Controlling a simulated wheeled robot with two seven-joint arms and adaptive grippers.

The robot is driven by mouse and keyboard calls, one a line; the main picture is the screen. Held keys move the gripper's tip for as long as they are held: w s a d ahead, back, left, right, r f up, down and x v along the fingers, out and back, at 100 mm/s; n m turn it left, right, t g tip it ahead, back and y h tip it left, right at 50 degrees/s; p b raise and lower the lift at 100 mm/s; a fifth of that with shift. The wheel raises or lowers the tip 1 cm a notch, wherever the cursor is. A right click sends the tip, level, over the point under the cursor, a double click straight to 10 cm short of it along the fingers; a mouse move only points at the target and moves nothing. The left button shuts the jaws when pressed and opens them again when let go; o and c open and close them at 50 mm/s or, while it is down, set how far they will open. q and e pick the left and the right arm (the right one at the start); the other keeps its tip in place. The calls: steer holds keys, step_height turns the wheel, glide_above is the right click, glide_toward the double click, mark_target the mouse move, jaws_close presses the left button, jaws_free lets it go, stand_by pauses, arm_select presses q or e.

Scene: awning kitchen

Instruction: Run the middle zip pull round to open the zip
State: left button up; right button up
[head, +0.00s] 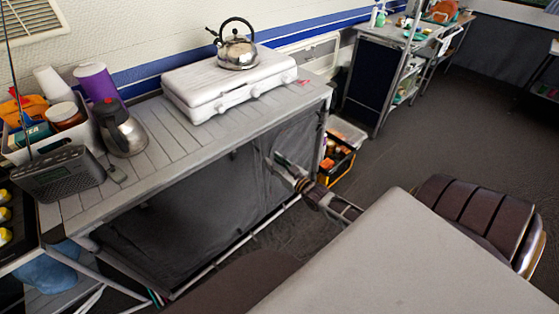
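The dark grey fabric front (190,215) hangs below the slatted top of the kitchen stand. Its right part (300,145) looks crinkled and a little see-through. A faint upright line shows near the gripper, but I cannot tell whether it is a zip. The middle zip pull is too small or hidden to make out. My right gripper (277,166) is low in front of the right part of the fabric, fingers pointing left towards it. I cannot tell whether it touches the fabric or holds a pull. My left gripper is not in view.
On the slatted stand (160,150) are a white stove case (225,85) with a kettle (238,50), a steel jug (122,130), a radio (60,175) and a filled white bin (20,150). A crate (338,165) stands right of the stand. Dark floor is free further right.

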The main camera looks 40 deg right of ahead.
steer(key=shift+s+d, duration=0.1)
steer(key=shift+s, duration=1.2)
